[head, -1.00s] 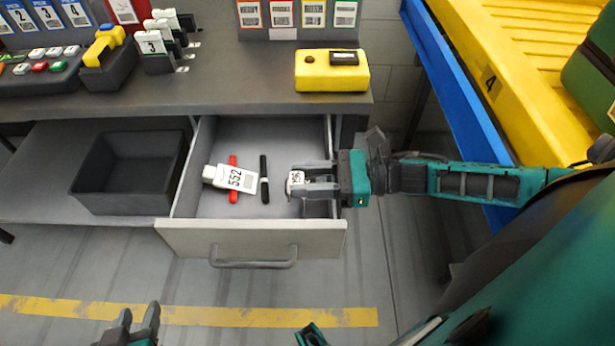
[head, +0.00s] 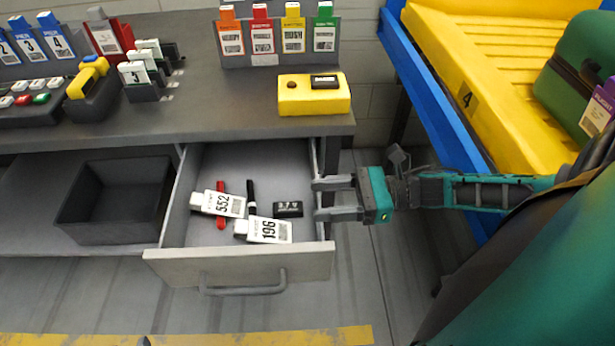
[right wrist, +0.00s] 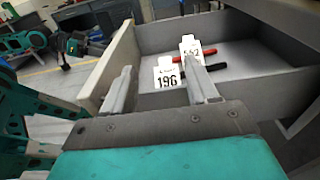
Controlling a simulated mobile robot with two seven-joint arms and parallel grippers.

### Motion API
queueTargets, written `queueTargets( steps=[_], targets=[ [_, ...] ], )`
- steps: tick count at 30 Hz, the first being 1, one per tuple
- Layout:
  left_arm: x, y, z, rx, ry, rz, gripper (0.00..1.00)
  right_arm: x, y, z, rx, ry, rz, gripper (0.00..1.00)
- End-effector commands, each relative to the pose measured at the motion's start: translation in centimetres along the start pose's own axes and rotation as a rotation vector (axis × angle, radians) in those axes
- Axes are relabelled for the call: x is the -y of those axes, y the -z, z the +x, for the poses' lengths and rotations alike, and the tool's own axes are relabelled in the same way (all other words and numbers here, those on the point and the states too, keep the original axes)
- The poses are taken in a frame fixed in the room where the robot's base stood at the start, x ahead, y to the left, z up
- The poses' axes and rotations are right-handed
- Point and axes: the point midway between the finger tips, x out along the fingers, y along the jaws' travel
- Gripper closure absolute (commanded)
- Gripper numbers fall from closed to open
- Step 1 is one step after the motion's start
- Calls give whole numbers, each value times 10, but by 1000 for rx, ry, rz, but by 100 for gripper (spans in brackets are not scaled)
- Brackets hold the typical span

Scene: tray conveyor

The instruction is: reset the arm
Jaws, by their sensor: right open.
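My right gripper (head: 322,199) is open and empty at the right side wall of the open drawer (head: 238,266). Its fingers point left, toward the drawer's inside. In the right wrist view the two fingers (right wrist: 160,92) are spread apart with nothing between them. A white tag marked 196 (head: 268,230) lies in the drawer, and it also shows in the right wrist view (right wrist: 168,73).
The drawer also holds a tag marked 552 (head: 220,203), a red marker (head: 221,188), a black marker (head: 251,190) and a black block (head: 288,209). A dark bin (head: 85,222) stands left. A yellow box (head: 314,98) sits on the desk. The yellow conveyor (head: 480,60) stands right.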

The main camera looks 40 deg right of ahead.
Motion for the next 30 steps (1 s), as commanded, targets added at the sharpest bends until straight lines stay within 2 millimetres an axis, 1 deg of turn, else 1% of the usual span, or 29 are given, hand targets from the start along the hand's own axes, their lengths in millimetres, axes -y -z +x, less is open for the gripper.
queueTargets(
  steps=[1, 3, 6, 23, 26, 29, 30],
  targets=[
    [1, 1, -1, -1, 2, 0, 57, 0, 0, -6, -1, 0, 2, 41],
    [1, 1, -1, -1, 3, 1, 57, 0, 0, -10, -1, 1, 1, 41],
    [2, 1, -1, -1, 5, 1, 57, 0, 0, -14, 1, 0, 0, 41],
    [2, 4, 0, -7, 6, -2, 57, 0, -1, -14, 1, -1, -1, 41],
    [2, 11, -4, -7, 6, -1, 57, 0, -10, -14, 1, -1, -1, 41],
    [2, 24, -14, -10, 9, 1, 57, 0, -29, -15, 1, -1, -2, 41],
    [3, 31, -19, -12, 11, 3, 57, 0, -39, -16, 1, -1, -1, 41]
  ],
)
